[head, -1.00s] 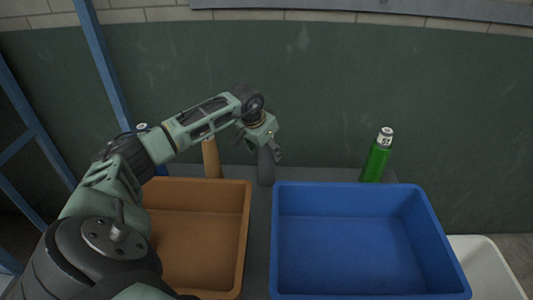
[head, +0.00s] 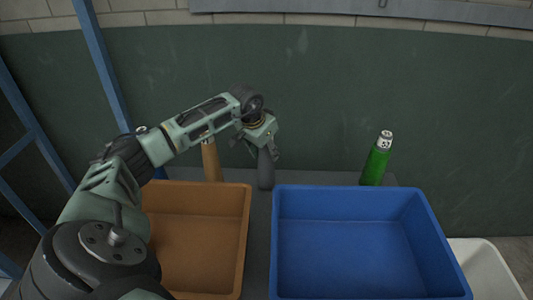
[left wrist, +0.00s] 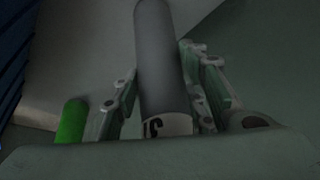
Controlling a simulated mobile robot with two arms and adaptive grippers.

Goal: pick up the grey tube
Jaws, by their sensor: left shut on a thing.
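The grey tube (head: 265,170) stands upright on the dark table behind the gap between the two bins. My left gripper (head: 257,146) comes down on it from above and is shut on its upper part. In the left wrist view the grey tube (left wrist: 160,65) lies between the two fingers (left wrist: 164,100), with a white label bearing a dark mark near the palm. In the head view the tube's top is hidden by the gripper. My right gripper is not in view.
An orange bin (head: 246,225) and a blue bin (head: 340,189) stand in front. A brown tube (head: 211,160) is just left of the grey one. A green tube (head: 376,163) with a white label stands at the right. A white container (head: 487,262) is at lower right.

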